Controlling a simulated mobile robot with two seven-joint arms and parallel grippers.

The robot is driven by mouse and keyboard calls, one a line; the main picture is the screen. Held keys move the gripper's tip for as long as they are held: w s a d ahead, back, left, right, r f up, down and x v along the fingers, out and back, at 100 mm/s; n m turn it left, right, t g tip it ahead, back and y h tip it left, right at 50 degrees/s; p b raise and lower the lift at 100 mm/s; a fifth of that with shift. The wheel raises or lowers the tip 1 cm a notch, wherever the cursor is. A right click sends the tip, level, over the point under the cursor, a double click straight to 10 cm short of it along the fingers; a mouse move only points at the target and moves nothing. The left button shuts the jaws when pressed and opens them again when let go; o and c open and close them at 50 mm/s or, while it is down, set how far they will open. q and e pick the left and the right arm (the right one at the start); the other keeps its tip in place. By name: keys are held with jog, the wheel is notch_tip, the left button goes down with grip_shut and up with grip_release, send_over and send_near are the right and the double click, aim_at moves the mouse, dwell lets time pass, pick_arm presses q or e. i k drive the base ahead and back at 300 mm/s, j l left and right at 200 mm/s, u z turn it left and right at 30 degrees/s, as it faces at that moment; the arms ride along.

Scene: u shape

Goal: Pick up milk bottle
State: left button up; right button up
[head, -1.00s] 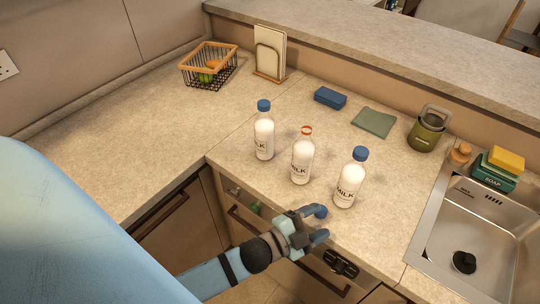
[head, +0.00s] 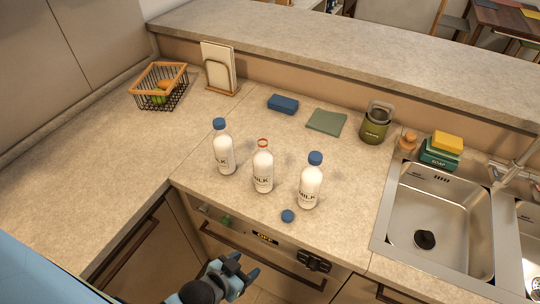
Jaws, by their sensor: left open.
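Three milk bottles stand upright in a row on the counter. The left bottle (head: 224,155) and the right bottle (head: 311,186) have blue caps. The middle bottle (head: 263,172) has no blue cap and shows an orange-red ring at its mouth. A loose blue cap (head: 288,215) lies on the counter near the front edge, in front of the right bottle. My left gripper (head: 240,274) is open and empty, low in front of the counter's drawer front, apart from the bottles and the cap. My right gripper is not in view.
A wire basket with fruit (head: 160,87) and a board rack (head: 220,68) stand at the back left. A blue box (head: 283,104), green cloth (head: 327,121) and green canister (head: 375,124) lie behind the bottles. The sink (head: 440,215) is at right. The left counter is clear.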

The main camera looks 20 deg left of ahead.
aim_at(262, 160)
jog(key=z, duration=1.5)
jog(key=k+j, duration=0.25)
jog(key=k+u, duration=0.1)
jog(key=u, duration=1.85)
jog(key=k+l, duration=0.1)
jog(key=k, duration=0.15)
jog(key=u, duration=0.05)
